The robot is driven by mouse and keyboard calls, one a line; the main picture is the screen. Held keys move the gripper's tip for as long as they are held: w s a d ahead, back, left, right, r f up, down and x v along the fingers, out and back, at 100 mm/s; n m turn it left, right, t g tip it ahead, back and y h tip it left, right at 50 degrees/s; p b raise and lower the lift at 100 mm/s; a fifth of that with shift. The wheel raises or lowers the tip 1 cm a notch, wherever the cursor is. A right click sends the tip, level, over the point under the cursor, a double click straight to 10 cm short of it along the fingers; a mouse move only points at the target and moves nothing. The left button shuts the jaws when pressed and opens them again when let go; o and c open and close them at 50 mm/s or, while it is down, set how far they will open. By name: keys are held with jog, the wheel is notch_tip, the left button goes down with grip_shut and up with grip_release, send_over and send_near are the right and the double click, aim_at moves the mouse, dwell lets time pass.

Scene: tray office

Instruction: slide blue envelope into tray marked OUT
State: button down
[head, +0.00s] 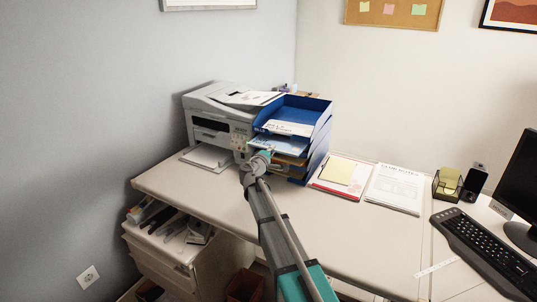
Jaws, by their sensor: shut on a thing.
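The blue tray stack (304,102) stands on the desk beside the printer, with several levels open toward me. The top tray holds white papers. A pale blue flat piece, which looks like the blue envelope (284,147), lies at the mouth of a tray below the top one, its near end at my gripper. My gripper (262,157) is at the front left of the stack, shut on the envelope. The fingertips are small and partly hidden by my wrist. I cannot read which tray is marked OUT. An orange-brown item shows in a lower tray.
A printer (212,117) stands close on the left of the stack. A clipboard with a yellow pad (339,172) and a printed sheet (395,187) lie to the right. A keyboard (477,250) is farther right. The front middle of the desk is clear.

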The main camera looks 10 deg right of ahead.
aim_at(283, 139)
jog(key=shift+x, duration=3.65)
jog(key=shift+d, duration=0.15)
jog(key=shift+s, duration=0.1)
jog(key=c, duration=0.7)
grip_release()
jog(key=shift+o, duration=0.2)
jog(key=v, duration=1.2)
